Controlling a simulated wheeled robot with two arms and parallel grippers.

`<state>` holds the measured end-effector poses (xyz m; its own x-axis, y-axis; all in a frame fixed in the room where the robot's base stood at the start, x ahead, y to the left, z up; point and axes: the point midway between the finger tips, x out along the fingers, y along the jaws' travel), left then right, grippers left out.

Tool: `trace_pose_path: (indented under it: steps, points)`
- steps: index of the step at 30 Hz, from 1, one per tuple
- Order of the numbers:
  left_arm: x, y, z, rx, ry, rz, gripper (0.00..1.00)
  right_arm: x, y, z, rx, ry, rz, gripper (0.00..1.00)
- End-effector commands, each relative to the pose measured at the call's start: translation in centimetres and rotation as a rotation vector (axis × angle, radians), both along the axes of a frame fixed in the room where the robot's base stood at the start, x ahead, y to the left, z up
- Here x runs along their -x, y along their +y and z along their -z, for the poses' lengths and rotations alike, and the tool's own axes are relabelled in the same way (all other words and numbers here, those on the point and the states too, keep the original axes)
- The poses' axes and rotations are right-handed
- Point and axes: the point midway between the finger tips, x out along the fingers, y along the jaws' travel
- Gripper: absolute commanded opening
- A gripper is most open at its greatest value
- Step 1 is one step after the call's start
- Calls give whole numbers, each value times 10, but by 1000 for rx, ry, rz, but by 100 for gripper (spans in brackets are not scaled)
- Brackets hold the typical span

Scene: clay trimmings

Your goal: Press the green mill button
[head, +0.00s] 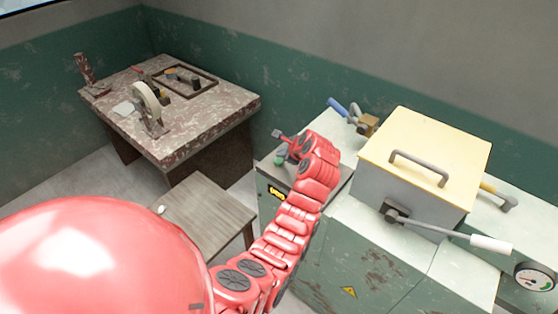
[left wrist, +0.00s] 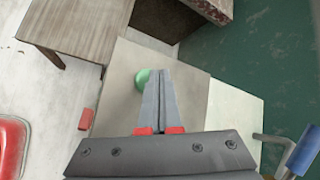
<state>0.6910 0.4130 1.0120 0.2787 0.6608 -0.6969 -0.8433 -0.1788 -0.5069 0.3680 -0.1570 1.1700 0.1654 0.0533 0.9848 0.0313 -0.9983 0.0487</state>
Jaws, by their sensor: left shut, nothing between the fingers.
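The green mill button (head: 280,158) is a small green knob on top of the grey-green cabinet, near its left end. In the left wrist view the round green button (left wrist: 141,79) shows just left of my fingertips, partly covered by them. My left gripper (head: 279,135) is shut and empty, with its fingers over the cabinet's left end close to the button. In the left wrist view its closed fingers (left wrist: 158,72) point down toward the pale cabinet top. I cannot tell whether they touch the button. My right gripper is not in view.
A box with a cream lid (head: 440,150) and a white-gripped lever (head: 490,244) stands on the cabinet to the right. A blue-handled valve (head: 338,106) is behind my wrist. A wooden stool (head: 205,213) and a worn workbench (head: 215,110) stand to the left.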

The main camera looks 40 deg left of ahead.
Motion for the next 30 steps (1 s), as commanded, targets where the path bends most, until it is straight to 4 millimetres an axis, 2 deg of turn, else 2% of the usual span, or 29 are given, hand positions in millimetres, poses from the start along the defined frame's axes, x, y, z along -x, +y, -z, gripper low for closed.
trace_pose_path:
  steps: [16,30]
  points:
    - [0,0,0,0,0,0,0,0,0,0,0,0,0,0]
    - [0,-1,8,1,0,1,0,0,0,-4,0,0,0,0]
